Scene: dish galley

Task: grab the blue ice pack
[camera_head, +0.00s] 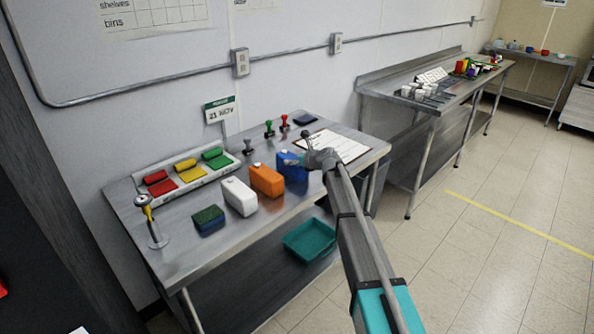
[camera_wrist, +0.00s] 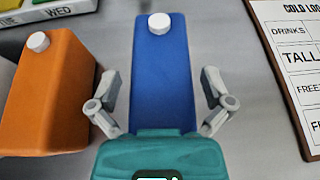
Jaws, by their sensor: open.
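The blue ice pack (camera_head: 292,166) stands on the metal table in the head view, beside the orange pack and partly hidden by my arm. In the wrist view the blue ice pack (camera_wrist: 162,75) is a blue block with a white cap, lying centred between my fingers. My gripper (camera_wrist: 162,92) is open, with one finger on each side of the pack and a visible gap on both sides. In the head view my gripper (camera_head: 308,150) is at the blue pack, its fingers hard to make out.
An orange pack (camera_wrist: 48,90) stands close on the left, with a white pack (camera_head: 239,196) beyond it. A clipboard (camera_wrist: 290,60) lies on the right. Stamps (camera_head: 269,128) stand behind. A teal tray (camera_head: 309,240) is on the lower shelf.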

